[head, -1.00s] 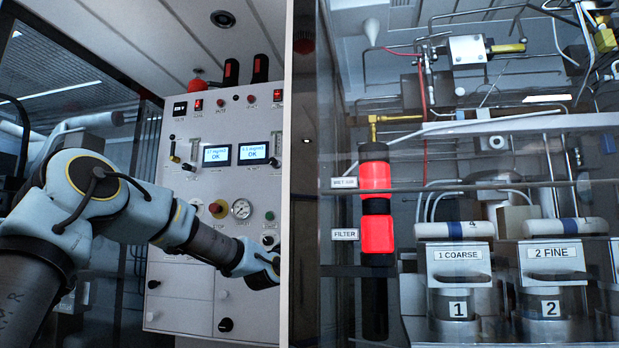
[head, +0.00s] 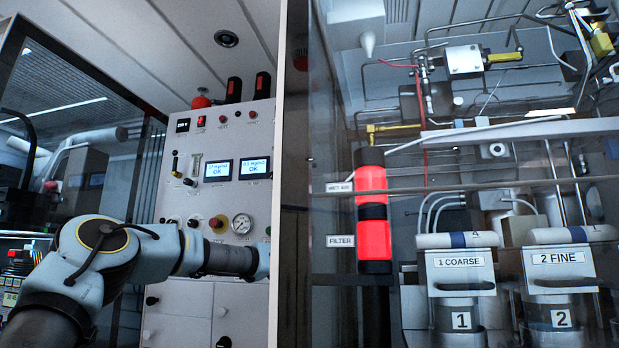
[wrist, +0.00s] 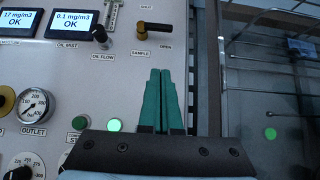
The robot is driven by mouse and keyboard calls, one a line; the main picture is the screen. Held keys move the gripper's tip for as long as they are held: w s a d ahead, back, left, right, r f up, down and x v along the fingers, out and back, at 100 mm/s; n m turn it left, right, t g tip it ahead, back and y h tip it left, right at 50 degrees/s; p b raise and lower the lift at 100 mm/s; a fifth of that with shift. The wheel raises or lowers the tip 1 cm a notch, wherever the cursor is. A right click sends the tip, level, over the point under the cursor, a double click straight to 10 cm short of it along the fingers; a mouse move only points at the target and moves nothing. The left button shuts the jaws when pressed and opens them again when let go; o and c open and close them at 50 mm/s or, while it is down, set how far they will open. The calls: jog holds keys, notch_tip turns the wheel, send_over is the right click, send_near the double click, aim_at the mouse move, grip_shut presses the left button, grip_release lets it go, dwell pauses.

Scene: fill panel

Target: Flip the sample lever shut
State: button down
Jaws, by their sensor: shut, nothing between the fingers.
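The sample lever (wrist: 154,27) is on the panel at the top of the wrist view. In the head view the white cabinet edge hides the lever and my fingers; only my forearm and wrist show.
The oil flow knob (wrist: 100,33) is left of the lever, beside two lit displays (wrist: 75,22). A green button (wrist: 114,125) and the outlet gauge (wrist: 36,107) are lower left. Right of the panel edge is a glazed bay with a rack (wrist: 270,60).

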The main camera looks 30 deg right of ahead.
jog(key=s+a+r+p+x, duration=0.1)
jog(key=r+p+x, duration=0.1)
jog(key=p+x, duration=0.7)
jog(key=x, duration=0.3)
jog(key=shift+r, duration=0.3)
jog(key=shift+s+f+n+t+y+b, duration=0.1)
jog(key=shift+s+n+t+y+b, duration=0.15)
jog(key=shift+n+b, duration=0.3)
jog(key=shift+n+t+y+b, duration=0.35)
jog(key=shift+y+b, duration=0.1)
